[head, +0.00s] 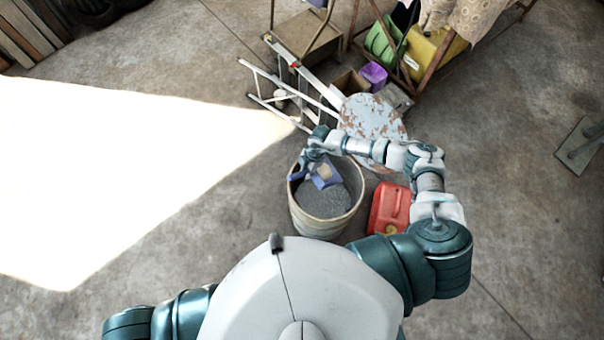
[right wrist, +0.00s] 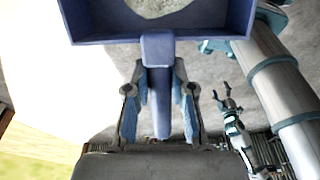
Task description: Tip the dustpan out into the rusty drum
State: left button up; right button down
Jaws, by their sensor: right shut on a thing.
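The rusty drum (head: 322,228) stands on the floor in front of me, open at the top, with dark grey grainy stuff inside. My right gripper (head: 313,160) is shut on the handle of the blue dustpan (head: 325,182) at the drum's far rim. The pan shows against the drum's mouth and holds a pale patch of material. In the right wrist view, the handle (right wrist: 160,100) sits between the fingers, and pale speckled stuff (right wrist: 155,8) shows in the pan. I cannot tell how far the pan is tilted. My left gripper does not show in the head view.
A red fuel can (head: 390,208) stands just right of the drum. A round table top with peeling paint (head: 372,118) is behind it. A white stepladder (head: 290,85) lies beyond. A rack with green and yellow containers (head: 425,52) is at the back. The floor at left is clear.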

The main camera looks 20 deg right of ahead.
aim_at(299, 173)
jog(key=shift+w+d+r+g+y+b, duration=0.2)
jog(key=shift+d+r+y+b, duration=0.4)
jog(key=shift+b, duration=0.7)
jog(key=shift+w+d+r+g+y+b, duration=0.15)
jog(key=shift+d+r+y+b, duration=0.25)
jog(key=shift+d+y+b, duration=0.65)
jog(key=shift+w+d+r+g+y+b, duration=0.2)
jog(key=shift+d+r+y+b, duration=0.25)
jog(key=shift+b, duration=1.1)
jog(key=r+p, duration=0.1)
jog(key=p, duration=0.2)
jog(key=shift+a+r+h+p, duration=0.1)
jog(key=shift+a+h+p, duration=0.25)
jog(key=shift+h, duration=0.05)
jog(key=a+h+p, duration=0.1)
jog(key=p, duration=0.3)
jog(key=shift+s+a+f+t+h, duration=0.35)
jog(key=shift+a+h, duration=0.05)
jog(key=a+h, duration=0.1)
jog(key=a+f+h, duration=0.2)
jog(key=shift+s+a+f+t+h+p, duration=0.1)
jog(key=shift+s+a+t+h+p, duration=0.1)
jog(key=shift+s+t+h+p, duration=0.15)
jog(key=shift+s+a+f+t+h, duration=0.1)
jog(key=shift+a+f+t+h, duration=0.25)
jog(key=shift+h, duration=0.3)
jog(key=shift+s+a+f+t+h, duration=0.1)
jog(key=shift+a+f+h, duration=0.1)
jog(key=shift+a+h, duration=0.35)
jog(key=shift+d, duration=0.15)
